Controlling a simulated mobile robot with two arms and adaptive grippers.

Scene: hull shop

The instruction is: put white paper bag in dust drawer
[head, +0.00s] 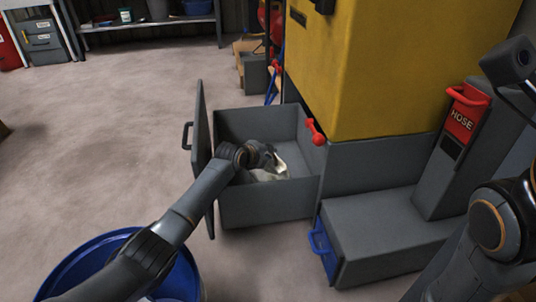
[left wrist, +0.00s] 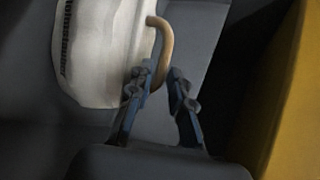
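The white paper bag (head: 276,171) lies inside the open grey dust drawer (head: 268,203), partly hidden behind my left gripper (head: 268,158). In the left wrist view, the bag (left wrist: 98,50) shows large at the upper left, with a dark printed strip and a curved tan handle (left wrist: 165,40). My left gripper (left wrist: 160,92) reaches into the drawer with its fingers apart. The lower end of the handle is beside the left finger and between the two fingers; I cannot tell whether it touches. My right arm shows at the right edge of the head view, but its gripper is not visible.
The drawer's front panel (head: 201,150) stands upright at its left. A yellow cabinet (head: 385,70) rises behind. A grey box with a blue handle (head: 322,248) and a red HOSE handle (head: 464,112) are at right. A blue bin (head: 90,262) stands at lower left.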

